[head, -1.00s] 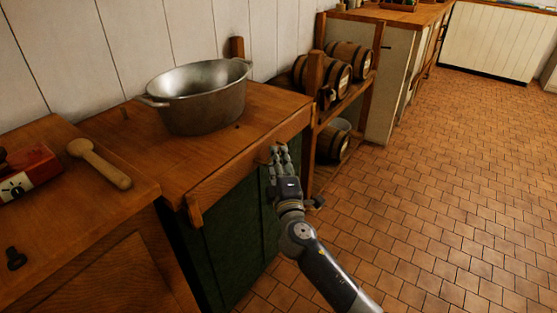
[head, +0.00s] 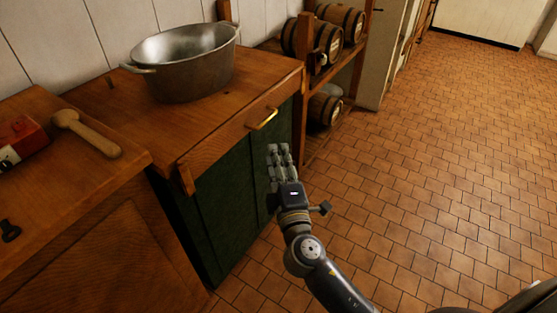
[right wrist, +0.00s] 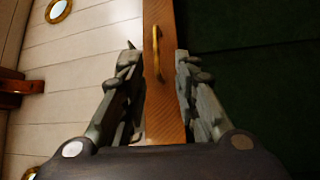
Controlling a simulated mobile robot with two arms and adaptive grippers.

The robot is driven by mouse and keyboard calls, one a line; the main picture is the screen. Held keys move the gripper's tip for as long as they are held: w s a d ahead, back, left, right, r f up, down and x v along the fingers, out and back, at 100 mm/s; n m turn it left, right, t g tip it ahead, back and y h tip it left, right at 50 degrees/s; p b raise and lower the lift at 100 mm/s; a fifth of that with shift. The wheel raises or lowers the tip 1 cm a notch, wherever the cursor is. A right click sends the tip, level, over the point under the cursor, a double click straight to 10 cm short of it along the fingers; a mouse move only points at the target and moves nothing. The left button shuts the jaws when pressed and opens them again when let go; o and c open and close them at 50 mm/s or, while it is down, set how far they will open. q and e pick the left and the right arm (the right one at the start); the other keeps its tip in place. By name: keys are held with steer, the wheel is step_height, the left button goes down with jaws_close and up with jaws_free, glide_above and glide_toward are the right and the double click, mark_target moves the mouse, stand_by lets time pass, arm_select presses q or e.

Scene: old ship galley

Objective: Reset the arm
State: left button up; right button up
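My right gripper (head: 279,155) is in front of the green cabinet (head: 232,205), just below and right of the brass handle (head: 263,119). It is clear of the handle, with nothing held. In the right wrist view, its two fingers (right wrist: 157,58) stand apart with an empty gap. The wooden drawer front (right wrist: 163,100) and its brass handle (right wrist: 156,50) show beyond that gap. The drawer front looks closed in the head view. My left gripper is not in view.
A metal pot (head: 185,75) stands on the wooden counter (head: 225,110). A wooden spoon (head: 85,133) and a red box (head: 20,140) lie on the nearer counter at left. Barrels (head: 312,42) sit on a rack behind. The tiled floor (head: 450,160) at right is open.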

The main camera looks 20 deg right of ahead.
steer(key=shift+s, duration=0.1)
stand_by(0.4)
